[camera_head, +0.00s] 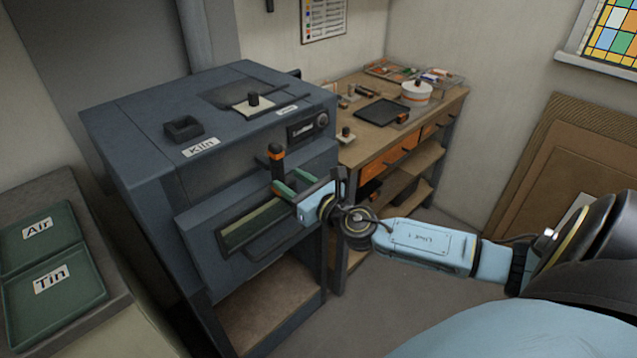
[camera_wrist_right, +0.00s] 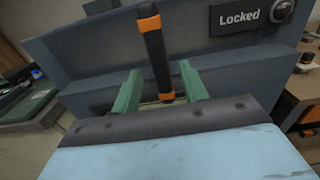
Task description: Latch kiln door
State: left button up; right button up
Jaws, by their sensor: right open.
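The dark blue-grey kiln (camera_head: 130,120) stands at the left in the head view. Its front door (camera_head: 215,205) has a long green-tinted pane and a bar handle, and looks shut. A black lever with orange bands (camera_head: 276,158), the latch handle, stands upright above the door's pane. In the wrist view the lever (camera_wrist_right: 156,55) rises between the two green fingers of my right gripper (camera_head: 291,182). The fingers are apart, one on each side of it, with gaps showing. A plate (camera_wrist_right: 238,19) beside it reads "Locked". My left gripper is not in view.
A wooden workbench (camera_head: 365,145) with orange drawers, a dark tray and a white pot stands right of the kiln. Green trays (camera_head: 60,280) labelled Air and Tin lie at the left. Brown boards (camera_head: 580,150) lean on the right wall. The floor between is clear.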

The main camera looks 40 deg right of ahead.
jog(key=s+b, duration=0.2)
jog(key=s, duration=0.8)
jog(key=shift+s+d, duration=0.4)
